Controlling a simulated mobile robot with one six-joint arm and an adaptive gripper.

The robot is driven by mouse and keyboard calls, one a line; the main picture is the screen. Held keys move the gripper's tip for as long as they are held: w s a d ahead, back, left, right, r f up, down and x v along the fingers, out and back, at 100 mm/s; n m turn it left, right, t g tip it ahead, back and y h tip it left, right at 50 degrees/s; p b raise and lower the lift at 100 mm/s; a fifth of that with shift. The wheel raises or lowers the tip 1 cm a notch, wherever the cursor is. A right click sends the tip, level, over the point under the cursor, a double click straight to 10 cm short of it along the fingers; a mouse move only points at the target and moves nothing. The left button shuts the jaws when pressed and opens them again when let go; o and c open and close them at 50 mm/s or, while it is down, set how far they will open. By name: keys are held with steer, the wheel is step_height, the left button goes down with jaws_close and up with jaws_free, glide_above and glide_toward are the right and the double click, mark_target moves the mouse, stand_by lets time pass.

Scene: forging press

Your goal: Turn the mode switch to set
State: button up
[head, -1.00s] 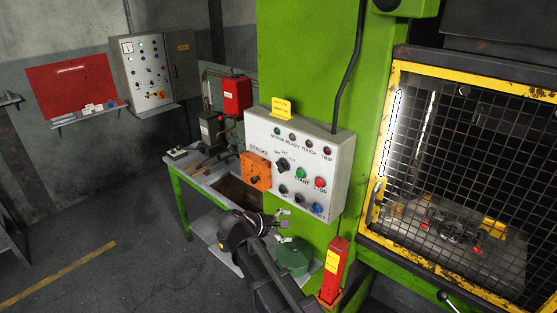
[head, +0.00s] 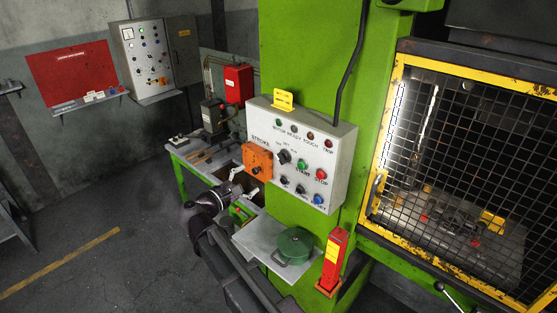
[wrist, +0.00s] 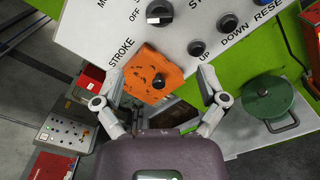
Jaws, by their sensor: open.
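The mode switch (head: 284,157) is a black rotary knob on the white control panel (head: 337,165), below the row of lamps. Small position labels stand around it. I cannot tell for sure which label it points at. My gripper (head: 246,180) is open and empty, below and left of the switch, in front of the panel's lower left. In the wrist view its two fingers (wrist: 160,80) stand on either side of the orange stroke plate, apart from the switch.
The orange stroke plate (head: 257,161) with a black knob sits left of the switch. Green start (head: 302,164) and red stop (head: 321,173) buttons are to its right, smaller knobs below. A green pot (head: 293,247) and a red post (head: 333,262) stand under the panel.

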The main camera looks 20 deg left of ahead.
mark_target(279, 160)
steer(key=shift+w, duration=0.15)
steer(key=x, duration=1.3)
steer(key=shift+w, duration=0.2)
steer(key=c, duration=1.2)
